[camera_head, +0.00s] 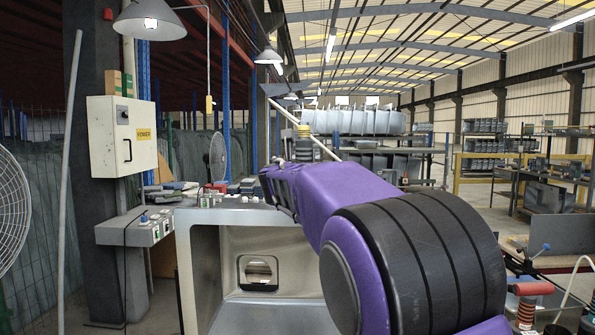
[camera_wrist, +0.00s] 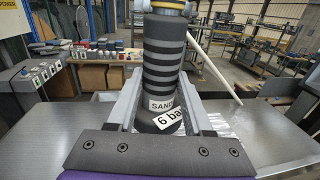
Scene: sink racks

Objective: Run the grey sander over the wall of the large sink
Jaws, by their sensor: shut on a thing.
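My gripper (camera_wrist: 160,98) is shut on the grey sander (camera_wrist: 164,60), a dark ribbed cylinder with white labels reading "SAND" and "6 bar". The sander stands upright between the two fingers in the wrist view. The large steel sink (camera_head: 262,246) lies with its open side towards me in the head view, and a square hole shows in its inner face. A bright steel surface (camera_wrist: 42,132) spreads below the gripper in the wrist view. The sander's lower end is hidden, so I cannot tell whether it touches steel. My purple arm covers the sink's right part in the head view.
A control box (camera_head: 123,136) hangs on a post at left, above a small button panel (camera_head: 150,228). A fan (camera_head: 12,212) stands at the left edge. Small items crowd a bench (camera_wrist: 110,62) behind the sink. A pale pole (camera_wrist: 213,68) slants behind the sander.

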